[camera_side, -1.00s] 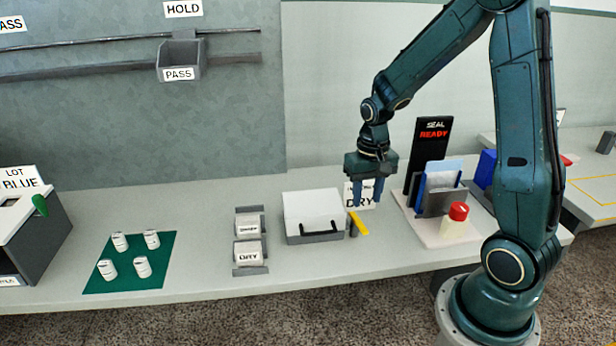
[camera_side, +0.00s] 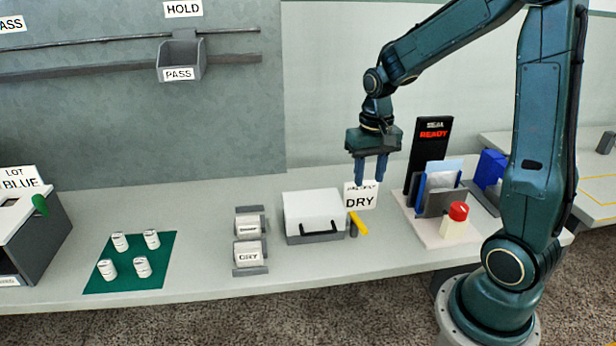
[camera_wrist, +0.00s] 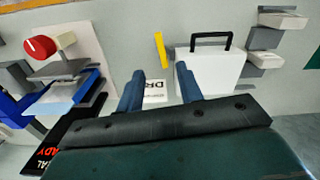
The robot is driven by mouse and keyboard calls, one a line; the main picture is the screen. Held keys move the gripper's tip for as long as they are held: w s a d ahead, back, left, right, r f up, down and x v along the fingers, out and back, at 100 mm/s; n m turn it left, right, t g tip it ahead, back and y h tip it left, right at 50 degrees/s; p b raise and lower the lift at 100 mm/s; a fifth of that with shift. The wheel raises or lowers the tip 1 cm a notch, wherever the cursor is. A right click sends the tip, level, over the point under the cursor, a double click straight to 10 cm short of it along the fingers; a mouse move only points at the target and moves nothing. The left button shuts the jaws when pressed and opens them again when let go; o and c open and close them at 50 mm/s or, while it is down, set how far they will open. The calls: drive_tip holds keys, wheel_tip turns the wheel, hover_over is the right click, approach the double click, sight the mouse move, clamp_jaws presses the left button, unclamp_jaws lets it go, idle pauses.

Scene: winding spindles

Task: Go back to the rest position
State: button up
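My gripper (camera_side: 371,172) hangs above the bench, just over a white sign reading DRY (camera_side: 361,197). Its two blue fingers point down and stand apart, with nothing between them. In the wrist view my gripper (camera_wrist: 160,82) also shows its fingers apart and empty, with the DRY sign (camera_wrist: 155,92) seen beyond and between them. A yellow handle (camera_side: 358,223) stands beside the sign, and the wrist view shows the yellow handle (camera_wrist: 160,50) as well.
A white box with a black handle (camera_side: 315,212) stands left of the sign. A sealing station (camera_side: 432,150) reading READY and a red knob (camera_side: 458,211) are to the right. Labelled blocks (camera_side: 249,251), a green mat (camera_side: 130,281) with several white spindles and a grey box (camera_side: 45,245) lie left.

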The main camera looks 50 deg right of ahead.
drive_tip(key=s+a+r+n+t, duration=0.5)
drive_tip(key=s+a+r+n, duration=0.2)
drive_tip(key=s+a+r, duration=0.5)
drive_tip(key=shift+s+a+t, duration=0.25)
drive_tip(key=shift+s+t, duration=0.05)
drive_tip(key=shift+s, duration=0.2)
idle(0.4)
